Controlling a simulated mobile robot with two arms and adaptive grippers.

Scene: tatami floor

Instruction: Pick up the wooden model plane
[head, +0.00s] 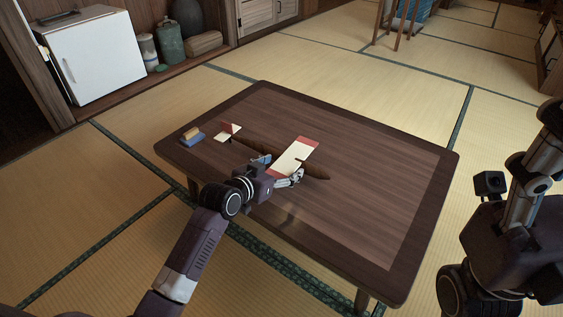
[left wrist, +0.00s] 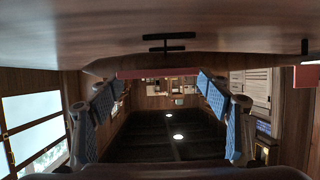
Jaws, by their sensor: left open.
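The wooden model plane (head: 291,158) lies on the low dark table. It has a brown body and a cream wing with red ends; its small cream and red tail is at the left. My left gripper (head: 277,173) is open at the near end of the wing, one finger on each side, and hides part of that end. In the left wrist view, the open left gripper (left wrist: 160,103) has blue pads at both sides. A red strip (left wrist: 155,73), probably the wing end, shows between the fingers. I cannot tell whether they touch. My right gripper is not in view.
A small blue and tan block (head: 191,135) sits at the table's left corner. The right part of the low table (head: 390,180) is bare. Tatami surrounds it. A white fridge (head: 95,58) and jars (head: 168,42) stand at the back left.

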